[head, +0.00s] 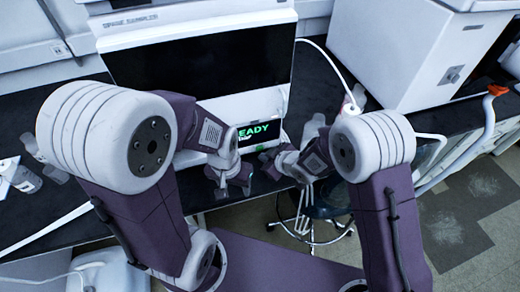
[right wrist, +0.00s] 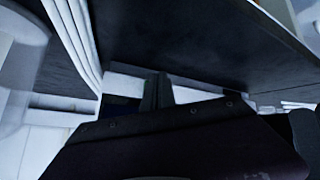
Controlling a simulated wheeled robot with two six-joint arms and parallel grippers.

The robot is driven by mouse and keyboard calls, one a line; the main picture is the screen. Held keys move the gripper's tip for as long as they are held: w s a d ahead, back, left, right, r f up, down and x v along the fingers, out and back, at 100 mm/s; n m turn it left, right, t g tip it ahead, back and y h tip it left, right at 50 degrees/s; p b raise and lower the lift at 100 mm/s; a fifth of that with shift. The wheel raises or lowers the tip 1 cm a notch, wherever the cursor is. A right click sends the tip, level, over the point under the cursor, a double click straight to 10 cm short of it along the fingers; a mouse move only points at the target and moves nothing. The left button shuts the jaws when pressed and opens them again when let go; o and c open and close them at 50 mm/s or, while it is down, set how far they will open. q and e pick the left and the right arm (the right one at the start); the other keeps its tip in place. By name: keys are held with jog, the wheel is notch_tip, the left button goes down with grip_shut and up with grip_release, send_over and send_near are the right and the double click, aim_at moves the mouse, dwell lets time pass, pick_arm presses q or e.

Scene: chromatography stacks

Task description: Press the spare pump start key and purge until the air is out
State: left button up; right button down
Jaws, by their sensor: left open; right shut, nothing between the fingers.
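A white instrument (head: 130,45) with a large dark front panel stands on the bench; its top label appears to read "SPARE SAMPLER". A small display (head: 262,131) at its lower right shows green "READY" text, partly hidden by my left arm. I cannot make out a spare pump or its start key. My left gripper (head: 229,187) is open and empty in front of the instrument's lower part. My right gripper (head: 272,166) is just right of it, below the display. In the right wrist view my right gripper (right wrist: 157,92) is shut with nothing between its fingers.
The dark bench top (head: 48,208) runs across the view. Small bottles (head: 22,178) stand at its left. A large white box-shaped unit (head: 395,50) stands at the right. A stool (head: 325,205) is below the bench edge. A white hose with an orange end (head: 497,90) is at far right.

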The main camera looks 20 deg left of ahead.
jog(key=shift+w, duration=0.15)
jog(key=shift+w+a, duration=0.2)
jog(key=shift+a, duration=0.05)
jog(key=shift+w+a+p, duration=0.25)
jog(key=shift+w+p, duration=0.2)
dwell(1.0)
jog(key=shift+s, duration=0.15)
jog(key=shift+s+d+b, duration=0.3)
jog(key=shift+s, duration=0.05)
jog(key=shift+s+d, duration=0.2)
jog(key=shift+s, duration=0.1)
